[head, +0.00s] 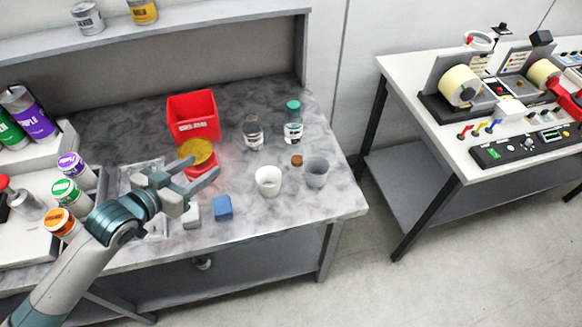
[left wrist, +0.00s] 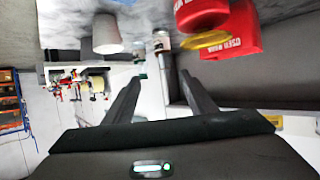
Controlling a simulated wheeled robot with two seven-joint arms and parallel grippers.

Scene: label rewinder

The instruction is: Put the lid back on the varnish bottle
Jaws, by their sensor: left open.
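A clear bottle (head: 253,134) with a pale label stands on the marbled bench, right of the red bin; its top looks uncapped, though it is small. A second clear bottle (head: 293,124) with a green cap stands to its right. A small brown cap-like piece (head: 297,160) lies on the bench in front of them, near the grey cup. My left gripper (head: 206,165) is open and empty, over the bench in front of the red bin and left of these bottles. Its spread fingers also show in the left wrist view (left wrist: 164,82). My right gripper is not in view.
A red bin (head: 192,118) and a yellow-topped red container (head: 197,153) are close to my left gripper. A white cup (head: 268,181), a grey cup (head: 316,172) and a blue block (head: 223,208) stand near the front. Paint cans (head: 62,222) line the left.

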